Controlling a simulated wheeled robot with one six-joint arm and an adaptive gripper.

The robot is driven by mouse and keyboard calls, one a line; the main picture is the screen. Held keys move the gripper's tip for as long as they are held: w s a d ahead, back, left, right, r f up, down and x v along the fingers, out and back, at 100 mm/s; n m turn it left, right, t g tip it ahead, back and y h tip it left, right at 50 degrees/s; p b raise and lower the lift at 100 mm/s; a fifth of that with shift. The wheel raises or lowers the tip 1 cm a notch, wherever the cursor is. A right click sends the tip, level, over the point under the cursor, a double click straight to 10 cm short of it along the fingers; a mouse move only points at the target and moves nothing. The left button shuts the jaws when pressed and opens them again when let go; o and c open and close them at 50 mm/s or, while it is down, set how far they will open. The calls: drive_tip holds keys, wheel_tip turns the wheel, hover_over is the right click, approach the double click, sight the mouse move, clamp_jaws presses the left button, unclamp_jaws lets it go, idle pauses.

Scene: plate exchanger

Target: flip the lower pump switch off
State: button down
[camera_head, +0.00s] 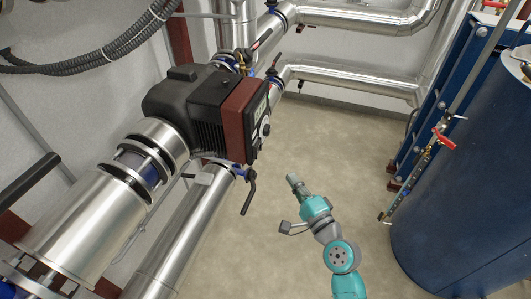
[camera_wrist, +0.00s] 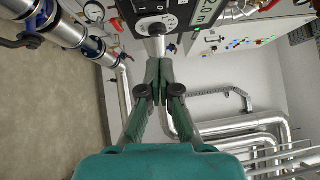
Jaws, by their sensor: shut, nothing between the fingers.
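The pump (camera_head: 205,105) is a dark housing with a red-brown front block (camera_head: 242,118) in the head view. Its dark control face carries small round controls, seen edge-on. In the wrist view, part of the control panel (camera_wrist: 187,14) shows at the top, with a round pale dial (camera_wrist: 155,26) and a silver knob.
A black-handled lever (camera_head: 249,195) hangs below the pump. Silver pipes (camera_head: 180,235) run along the left and back. A large blue tank (camera_head: 450,210) with a red-handled valve (camera_head: 443,138) stands at right. The beige floor (camera_head: 340,150) between them is clear.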

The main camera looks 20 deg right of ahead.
approach(259, 145)
drive_tip(key=w+d, duration=0.3)
drive_tip(key=w, duration=0.1)
drive_tip(key=shift+w+a, duration=1.4)
drive_tip(key=shift+a, duration=0.35)
drive_tip(key=shift+w+a, duration=0.15)
